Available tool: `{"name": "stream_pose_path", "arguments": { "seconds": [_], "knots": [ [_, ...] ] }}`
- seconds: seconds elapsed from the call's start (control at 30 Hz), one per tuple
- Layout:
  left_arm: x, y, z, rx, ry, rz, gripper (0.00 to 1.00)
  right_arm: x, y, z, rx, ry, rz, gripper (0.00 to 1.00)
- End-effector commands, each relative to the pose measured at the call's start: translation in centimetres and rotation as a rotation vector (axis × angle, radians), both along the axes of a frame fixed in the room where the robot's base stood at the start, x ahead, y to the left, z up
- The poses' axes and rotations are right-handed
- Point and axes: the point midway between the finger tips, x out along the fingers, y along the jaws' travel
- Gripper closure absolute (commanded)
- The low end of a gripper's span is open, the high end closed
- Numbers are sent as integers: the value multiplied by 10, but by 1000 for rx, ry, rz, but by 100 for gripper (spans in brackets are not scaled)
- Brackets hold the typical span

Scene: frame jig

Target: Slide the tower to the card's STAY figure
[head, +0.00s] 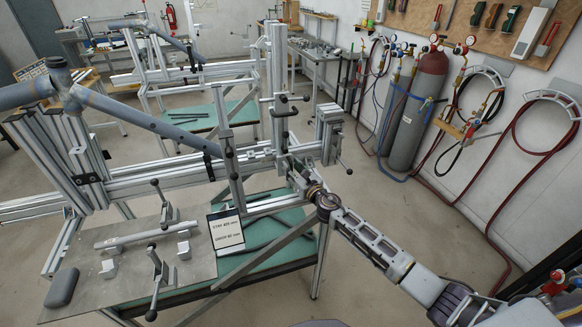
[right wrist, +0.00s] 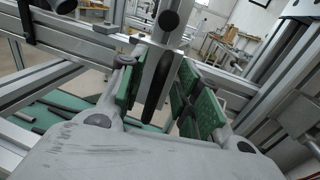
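The card (head: 226,231) is a white sheet in a dark holder at the bench's front. Its two printed lines are too small to read. A tall aluminium tower (head: 279,70) stands upright at the frame jig's rail (head: 150,182); a shorter upright (head: 232,172) stands left of it. My right gripper (head: 297,172) is at the rail, by the foot of the tall tower. In the right wrist view its green-padded fingers (right wrist: 163,98) are apart, with an aluminium post (right wrist: 163,62) and black handle between or just beyond them. Contact cannot be told. My left gripper is out of view.
A grey bicycle frame tube (head: 140,115) crosses above the rail. A metal plate (head: 190,265) with a tube, blocks and clamps lies front left. Another short post (head: 328,130) stands right of my gripper. Gas cylinders (head: 425,100) stand by the right wall.

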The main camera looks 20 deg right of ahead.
Motion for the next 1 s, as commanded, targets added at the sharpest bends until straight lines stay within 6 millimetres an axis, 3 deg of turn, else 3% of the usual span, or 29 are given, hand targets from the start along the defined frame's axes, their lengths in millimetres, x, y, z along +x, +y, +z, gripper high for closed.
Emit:
{"name": "stream_pose_path", "arguments": {
  "seconds": [0.2, 0.57, 0.83, 1.0],
  "knots": [
    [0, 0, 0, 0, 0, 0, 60, 10, 3, 0, 1, 0, 1, 67],
    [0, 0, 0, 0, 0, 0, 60, 12, 3, 0, 0, 1, 1, 67],
    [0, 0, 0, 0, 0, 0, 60, 12, 4, 0, 0, 1, 2, 100],
    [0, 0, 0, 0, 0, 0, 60, 11, 4, 0, 0, 1, 3, 100]
  ]
}}
